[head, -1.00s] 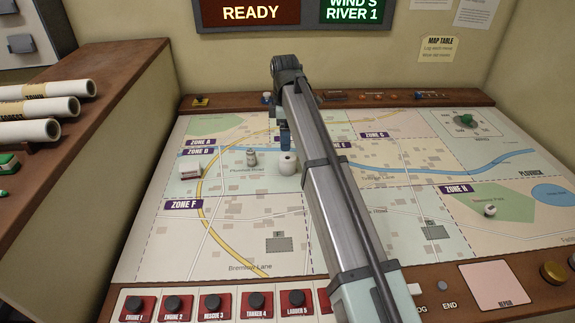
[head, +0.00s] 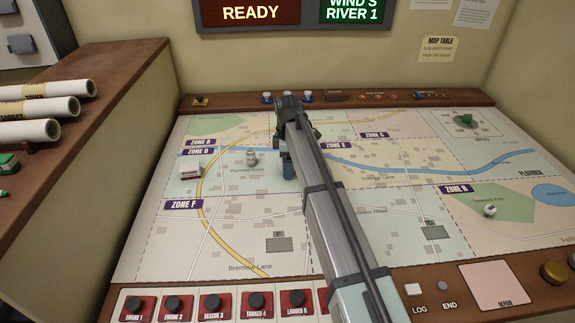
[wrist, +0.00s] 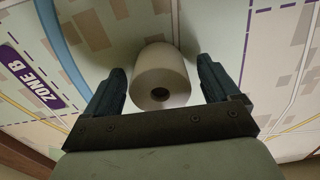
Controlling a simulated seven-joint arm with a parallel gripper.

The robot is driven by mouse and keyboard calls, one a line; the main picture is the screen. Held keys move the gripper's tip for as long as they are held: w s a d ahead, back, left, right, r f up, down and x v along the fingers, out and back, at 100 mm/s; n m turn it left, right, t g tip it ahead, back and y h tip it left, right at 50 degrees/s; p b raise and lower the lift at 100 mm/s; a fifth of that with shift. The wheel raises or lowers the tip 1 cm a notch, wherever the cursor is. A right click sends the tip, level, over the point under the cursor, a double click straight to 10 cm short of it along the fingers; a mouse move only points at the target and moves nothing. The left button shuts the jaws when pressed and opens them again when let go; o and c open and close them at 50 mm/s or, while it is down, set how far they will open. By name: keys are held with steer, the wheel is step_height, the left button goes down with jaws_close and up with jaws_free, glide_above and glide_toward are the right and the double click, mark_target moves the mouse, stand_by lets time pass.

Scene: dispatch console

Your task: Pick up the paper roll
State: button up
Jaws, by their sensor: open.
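The paper roll (wrist: 160,78) is a short white cylinder with a dark hole in its end. In the wrist view it lies between the two dark blue fingers of my gripper (wrist: 163,68), with a gap on each side. My gripper is open. In the head view my gripper (head: 288,170) is low over the map near Zone E and hides nearly all of the roll.
A small grey-white tower piece (head: 251,158) stands close on the left of my gripper. A white and red block (head: 190,172) is farther left. A white piece (head: 490,211) is on the right near Zone H. Rolled maps (head: 42,108) lie on the left shelf.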

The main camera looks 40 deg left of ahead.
steer(key=shift+f, duration=0.25)
steer(key=c, duration=1.2)
steer(key=shift+o, duration=0.2)
steer(key=shift+r, duration=0.1)
